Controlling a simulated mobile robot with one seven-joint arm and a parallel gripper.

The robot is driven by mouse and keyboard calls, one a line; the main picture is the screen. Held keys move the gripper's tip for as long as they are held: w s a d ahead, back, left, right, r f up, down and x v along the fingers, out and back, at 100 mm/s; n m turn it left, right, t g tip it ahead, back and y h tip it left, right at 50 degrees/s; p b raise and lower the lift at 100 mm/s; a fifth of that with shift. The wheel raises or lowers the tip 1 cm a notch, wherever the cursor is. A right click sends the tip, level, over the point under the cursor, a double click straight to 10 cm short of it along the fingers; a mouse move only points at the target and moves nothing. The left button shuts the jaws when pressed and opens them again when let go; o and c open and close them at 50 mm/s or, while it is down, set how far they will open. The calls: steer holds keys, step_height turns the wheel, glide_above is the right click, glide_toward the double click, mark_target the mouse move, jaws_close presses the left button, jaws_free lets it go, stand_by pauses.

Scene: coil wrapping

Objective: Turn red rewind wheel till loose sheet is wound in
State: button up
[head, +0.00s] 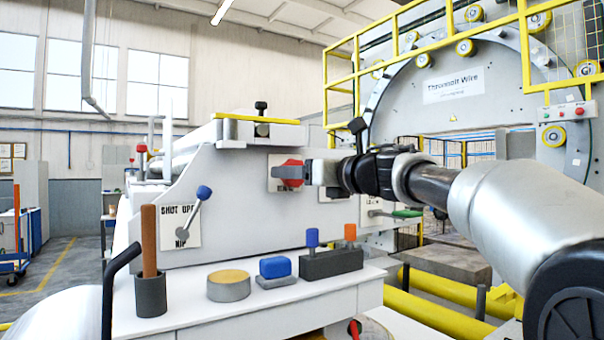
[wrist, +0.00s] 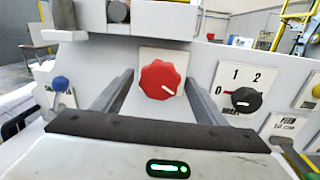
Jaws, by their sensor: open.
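The red rewind wheel (head: 290,173) is a scalloped knob on a white plate on the machine's grey side panel. In the wrist view the red wheel (wrist: 160,80) faces me, with a white mark pointing to its lower right. My gripper (head: 311,172) is right beside the wheel in the head view. In the wrist view my gripper (wrist: 158,84) has its two fingers apart, one on each side of the wheel, with gaps showing. It is open and holds nothing. I cannot make out a loose sheet in either view.
A black selector knob (wrist: 243,100) marked 0, 1, 2 sits right of the wheel. A blue-tipped lever (head: 203,193) is on the left. Below, a white shelf (head: 197,320) carries a brown-handled tool (head: 150,240), a round tin (head: 229,286) and blue and orange items.

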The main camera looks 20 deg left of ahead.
steer(key=c, duration=1)
steer(key=shift+c, duration=0.2)
steer(key=shift+m, duration=0.4)
steer(key=shift+s+a+m+t+h+p, duration=0.15)
steer(key=shift+m+t+p, duration=0.35)
steer(key=shift+m+p, duration=2.35)
steer(key=shift+w+d+m+t+h+p, duration=0.1)
steer(key=shift+m+t+h+p, duration=0.3)
steer(key=shift+m, duration=5)
steer(key=shift+s+a+m+t+h+p, duration=0.1)
steer(key=shift+m+t+p, duration=0.9)
steer(key=shift+m, duration=3.15)
steer(key=shift+g+p, duration=0.3)
steer(key=shift+p, duration=0.1)
steer(key=o, duration=1)
steer(key=shift+f, duration=0.1)
